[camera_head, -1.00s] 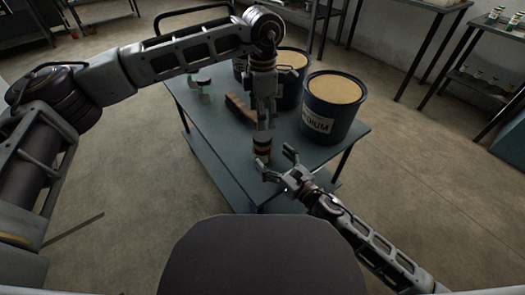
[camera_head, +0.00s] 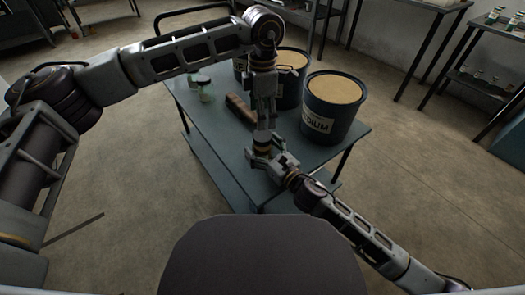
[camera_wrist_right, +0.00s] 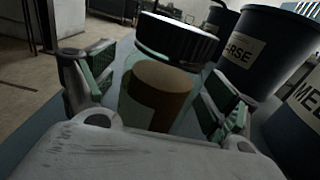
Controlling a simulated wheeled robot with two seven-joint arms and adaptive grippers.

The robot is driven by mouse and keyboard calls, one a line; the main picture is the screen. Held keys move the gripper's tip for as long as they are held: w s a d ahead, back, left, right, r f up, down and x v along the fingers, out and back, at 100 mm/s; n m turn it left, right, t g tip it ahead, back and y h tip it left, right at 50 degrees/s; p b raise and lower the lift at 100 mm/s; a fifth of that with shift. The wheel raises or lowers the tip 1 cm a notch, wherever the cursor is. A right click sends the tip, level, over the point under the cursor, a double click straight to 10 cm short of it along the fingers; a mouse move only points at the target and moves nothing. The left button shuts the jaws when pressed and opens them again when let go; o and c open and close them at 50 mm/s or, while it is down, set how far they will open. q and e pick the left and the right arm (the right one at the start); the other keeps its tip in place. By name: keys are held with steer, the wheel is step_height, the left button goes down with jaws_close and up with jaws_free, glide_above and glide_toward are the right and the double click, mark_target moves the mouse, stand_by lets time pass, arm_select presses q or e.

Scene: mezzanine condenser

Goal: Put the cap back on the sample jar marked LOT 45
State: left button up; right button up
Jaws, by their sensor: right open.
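The label's writing is not readable. The fingers, with green pads, are open on either side of the jar. In the head view, my right gripper (camera_head: 266,153) hides most of the jar. My left gripper (camera_head: 263,122) points straight down above it; its fingertips and its hold on the cap are unclear.
The cart top (camera_head: 218,140) carries a drum (camera_head: 330,108) reading "…DIUM" close to the right, more drums behind, a brown block (camera_head: 239,109) and small jars (camera_head: 202,88) at left. The cart's front left part is clear.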

mark_target(262, 135)
jaws_close()
arm_select(q)
steer(key=shift+n, duration=2.3)
steer(key=shift+f, duration=0.15)
steer(key=shift+f, duration=3.9)
steer(key=shift+c, duration=0.3)
steer(key=c, duration=1)
